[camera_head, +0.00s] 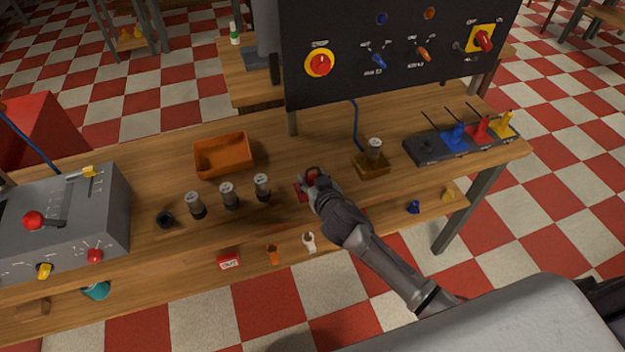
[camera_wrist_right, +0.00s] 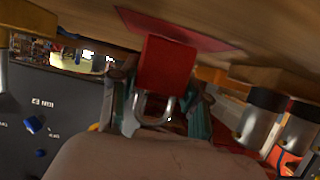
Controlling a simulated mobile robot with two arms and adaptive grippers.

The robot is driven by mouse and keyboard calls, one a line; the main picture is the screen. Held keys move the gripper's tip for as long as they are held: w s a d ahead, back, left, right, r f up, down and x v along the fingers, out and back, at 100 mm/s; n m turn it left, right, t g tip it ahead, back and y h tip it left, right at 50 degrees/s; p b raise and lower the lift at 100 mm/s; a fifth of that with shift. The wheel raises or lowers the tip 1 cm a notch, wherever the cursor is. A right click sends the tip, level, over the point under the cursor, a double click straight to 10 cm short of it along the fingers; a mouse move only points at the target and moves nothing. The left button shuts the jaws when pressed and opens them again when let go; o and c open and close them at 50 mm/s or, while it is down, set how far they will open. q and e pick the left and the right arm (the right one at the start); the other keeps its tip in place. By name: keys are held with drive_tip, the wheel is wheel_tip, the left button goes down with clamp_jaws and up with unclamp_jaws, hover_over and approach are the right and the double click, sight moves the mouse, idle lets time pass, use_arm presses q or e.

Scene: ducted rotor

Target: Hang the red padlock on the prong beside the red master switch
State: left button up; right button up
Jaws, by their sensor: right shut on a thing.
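The red padlock (camera_wrist_right: 167,66) with its grey shackle is between the fingers of my right gripper (camera_wrist_right: 160,108) in the wrist view. In the head view my right gripper (camera_head: 312,182) is shut on it, at a red mat (camera_head: 301,192) on the bench. The gripper mostly hides the padlock there. I cannot tell whether it touches the mat. The red master switch (camera_head: 484,41) sits on a yellow plate at the right of the black panel (camera_head: 400,60). A small grey prong (camera_head: 458,46) is just left of it. My left gripper is not in view.
An orange tray (camera_head: 223,155) and several grey-topped cylinders (camera_head: 228,195) stand left of the gripper. A cylinder in a brass-coloured block (camera_head: 372,165) and a rack of coloured pieces (camera_head: 465,138) stand to the right. A grey console (camera_head: 65,220) is at far left.

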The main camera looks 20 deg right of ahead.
sight(315, 168)
drive_tip(key=r, duration=0.4)
drive_tip(key=shift+d+r, duration=0.1)
drive_tip(key=shift+d, duration=0.2)
drive_tip(key=w+d+r+b, duration=0.1)
drive_tip(key=d+r, duration=0.5)
drive_tip(key=d, duration=0.5)
drive_tip(key=shift+w+r, duration=0.2)
